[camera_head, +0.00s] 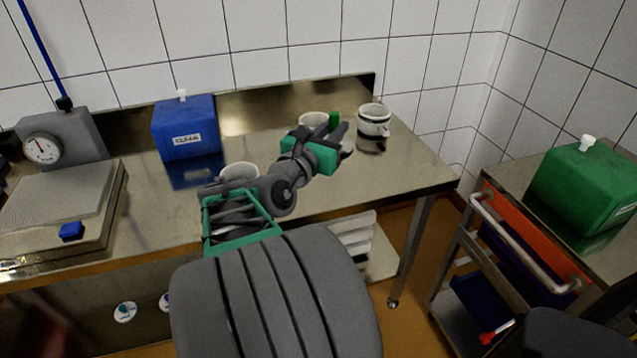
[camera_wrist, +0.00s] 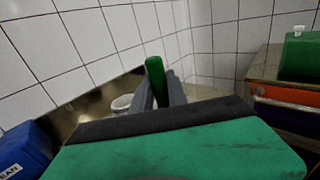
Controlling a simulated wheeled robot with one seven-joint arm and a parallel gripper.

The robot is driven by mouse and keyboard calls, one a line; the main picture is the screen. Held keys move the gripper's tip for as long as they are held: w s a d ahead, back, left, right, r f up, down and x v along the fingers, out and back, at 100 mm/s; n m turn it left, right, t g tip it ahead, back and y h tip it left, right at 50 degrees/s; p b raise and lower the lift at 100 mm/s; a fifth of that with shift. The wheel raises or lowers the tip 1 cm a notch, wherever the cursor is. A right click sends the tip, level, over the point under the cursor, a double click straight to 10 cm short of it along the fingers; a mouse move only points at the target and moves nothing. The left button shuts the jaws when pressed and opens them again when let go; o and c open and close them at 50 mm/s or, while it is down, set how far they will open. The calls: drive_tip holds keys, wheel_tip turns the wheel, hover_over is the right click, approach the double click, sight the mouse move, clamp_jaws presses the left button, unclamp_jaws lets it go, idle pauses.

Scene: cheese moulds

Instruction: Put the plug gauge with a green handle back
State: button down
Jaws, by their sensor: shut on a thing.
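The plug gauge's green handle (camera_head: 334,118) stands up between the fingers of my gripper (camera_head: 338,133), over the right part of the steel bench (camera_head: 420,178). In the wrist view the green handle (camera_wrist: 155,75) is held between the two dark fingers of my gripper (camera_wrist: 160,90). The gauge's lower end is hidden in both views. A white mould (camera_head: 312,119) is just behind my gripper. A white mould with a dark band (camera_head: 374,112) stands to its right. Another white mould (camera_head: 240,171) is partly hidden behind my arm.
A blue box (camera_head: 187,140) with a label stands at the bench's back. A dial scale (camera_head: 60,145) is at the left. A trolley at the right carries a green box (camera_head: 585,185), with an orange-fronted shelf (camera_head: 530,245) below. A tiled wall closes the back.

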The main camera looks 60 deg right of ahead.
drive_tip(key=a+f+t, duration=0.1)
drive_tip(key=f, duration=0.1)
drive_tip(key=a+f+n+t, duration=0.1)
drive_tip(key=f, duration=0.1)
drive_tip(key=a+f, duration=0.1)
drive_tip(key=f, duration=0.1)
drive_tip(key=shift+w+f+n+t, duration=0.25)
drive_tip(key=shift+w+n+t, duration=0.1)
drive_tip(key=shift+n+t, duration=0.05)
drive_tip(key=shift+t, duration=0.3)
drive_tip(key=w+d+f+b, duration=0.1)
drive_tip(key=w+d+f, duration=0.1)
drive_tip(key=d+f, duration=0.1)
drive_tip(key=w+d+f+b, duration=0.1)
drive_tip(key=w+d+f, duration=0.1)
drive_tip(key=d+f, duration=0.1)
drive_tip(key=w+d+f+b, duration=0.1)
drive_tip(key=w+d+f, duration=0.2)
drive_tip(key=d, duration=0.2)
drive_tip(key=shift+w+d, duration=0.1)
drive_tip(key=shift+d, duration=0.2)
drive_tip(key=shift+w+d+f, duration=0.1)
drive_tip(key=shift+d+f, duration=0.15)
drive_tip(key=shift+f, duration=0.1)
wheel_tip(320, 180, down, 3)
drive_tip(key=shift+f+b, duration=0.1)
drive_tip(key=shift+b, duration=0.55)
